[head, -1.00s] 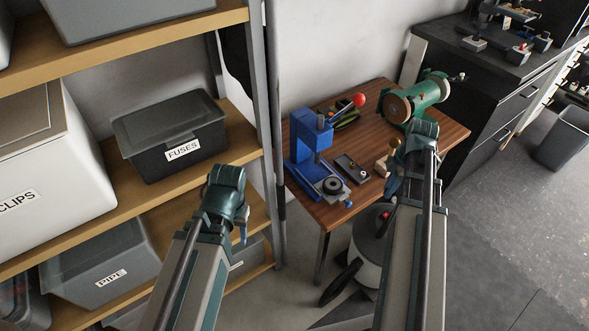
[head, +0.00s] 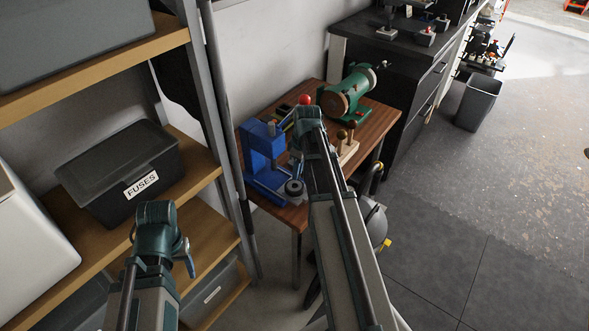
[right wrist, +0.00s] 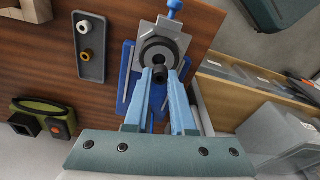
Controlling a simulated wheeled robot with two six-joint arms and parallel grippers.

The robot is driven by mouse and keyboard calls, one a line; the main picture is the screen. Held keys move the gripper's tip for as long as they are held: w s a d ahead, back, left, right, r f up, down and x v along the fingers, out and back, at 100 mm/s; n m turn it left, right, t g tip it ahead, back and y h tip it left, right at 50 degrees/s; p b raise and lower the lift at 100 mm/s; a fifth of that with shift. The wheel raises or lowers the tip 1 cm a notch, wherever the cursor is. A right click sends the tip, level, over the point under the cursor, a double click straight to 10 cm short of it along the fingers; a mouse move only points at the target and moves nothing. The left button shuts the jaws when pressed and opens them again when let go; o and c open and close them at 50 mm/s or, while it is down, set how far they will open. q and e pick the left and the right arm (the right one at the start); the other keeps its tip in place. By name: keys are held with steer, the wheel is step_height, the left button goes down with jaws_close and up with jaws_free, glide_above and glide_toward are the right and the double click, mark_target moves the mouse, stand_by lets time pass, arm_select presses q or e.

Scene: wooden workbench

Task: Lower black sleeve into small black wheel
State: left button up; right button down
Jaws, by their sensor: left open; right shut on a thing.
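The small black wheel (head: 294,187) lies flat at the front of the blue arbor press on the wooden bench. In the right wrist view the wheel (right wrist: 158,50) sits on a grey plate. My right gripper (right wrist: 160,78) is shut on the black sleeve (right wrist: 160,73), whose dark end shows between the fingertips. The sleeve overlaps the near edge of the wheel in that view; I cannot tell the height between them. In the head view my right gripper (head: 300,150) is over the bench, hiding the sleeve. My left gripper (head: 158,238) is open, away by the shelf.
The blue press (head: 262,155) stands close left of my right gripper. A grey tray (right wrist: 91,60) holds a yellow ring and a white ring. A green grinder-like machine (head: 350,93) is at the back. A green-and-black item (right wrist: 45,118) lies on the bench.

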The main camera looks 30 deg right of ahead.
mark_target(295, 187)
steer(key=shift+w+a+m, duration=0.25)
steer(key=shift+w+m, duration=0.2)
steer(key=shift+m, duration=0.05)
steer(key=shift+f+b, duration=1.85)
steer(key=shift+f, duration=0.15)
steer(key=shift+f+b, duration=0.75)
steer(key=shift+b, duration=0.15)
steer(key=shift+r, duration=0.1)
steer(key=c, duration=0.7)
jaws_free()
steer(key=shift+r, duration=0.1)
